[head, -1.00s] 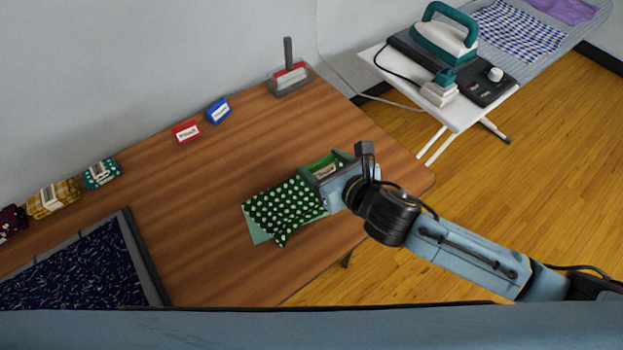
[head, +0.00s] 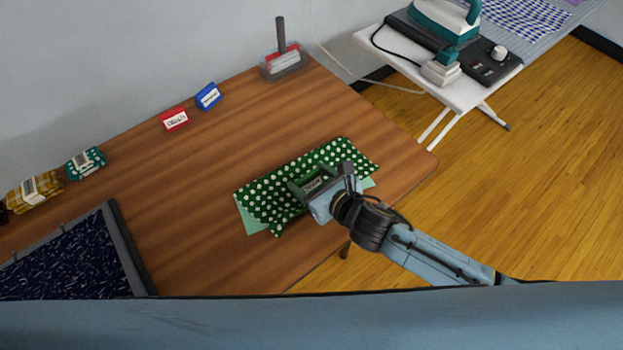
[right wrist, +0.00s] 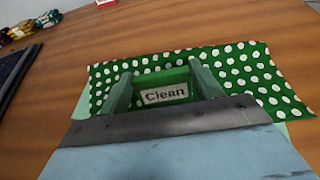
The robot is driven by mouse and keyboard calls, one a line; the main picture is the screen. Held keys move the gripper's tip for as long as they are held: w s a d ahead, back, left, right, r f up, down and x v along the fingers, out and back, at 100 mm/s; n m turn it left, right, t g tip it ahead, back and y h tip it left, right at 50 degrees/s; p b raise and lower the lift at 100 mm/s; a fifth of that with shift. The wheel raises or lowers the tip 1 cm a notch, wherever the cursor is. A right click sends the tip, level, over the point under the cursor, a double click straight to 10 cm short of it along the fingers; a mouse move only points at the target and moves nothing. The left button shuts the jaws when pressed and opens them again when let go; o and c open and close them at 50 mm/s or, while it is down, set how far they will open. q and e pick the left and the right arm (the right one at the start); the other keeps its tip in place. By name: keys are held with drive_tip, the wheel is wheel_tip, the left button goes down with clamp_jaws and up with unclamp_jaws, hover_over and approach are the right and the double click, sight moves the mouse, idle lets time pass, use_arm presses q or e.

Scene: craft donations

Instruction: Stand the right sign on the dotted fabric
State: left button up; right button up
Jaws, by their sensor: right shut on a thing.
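The green dotted fabric (head: 265,202) lies on the table with a pale green sheet (head: 252,221) showing under its edges. My right gripper (head: 308,187) is over the middle of the fabric, shut on a green sign (head: 313,183). In the right wrist view the sign (right wrist: 163,93) sits between the two fingers, and its white label reads "Clean". The dotted fabric (right wrist: 271,84) spreads behind and on both sides of it. I cannot tell whether the sign's base touches the fabric. A red sign (head: 174,119) and a blue sign (head: 208,97) stand near the wall. My left gripper is out of view.
A grey holder with an upright handle (head: 283,61) stands at the table's back corner. Folded fabric bundles (head: 36,190) and a dark blue patterned cloth in a grey frame (head: 75,262) are at left. An ironing board (head: 460,94) stands beyond the right edge. The table's middle is clear.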

drive_tip(key=shift+f, duration=0.35)
drive_tip(key=o, duration=1.2)
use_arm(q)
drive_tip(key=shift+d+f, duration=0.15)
use_arm(e)
drive_tip(key=shift+r, duration=0.15)
drive_tip(key=shift+r, duration=0.3)
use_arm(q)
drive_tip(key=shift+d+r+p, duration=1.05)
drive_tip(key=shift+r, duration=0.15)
use_arm(e)
drive_tip(key=v, duration=1.2)
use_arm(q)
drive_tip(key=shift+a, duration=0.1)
use_arm(e)
drive_tip(key=shift+f, duration=0.15)
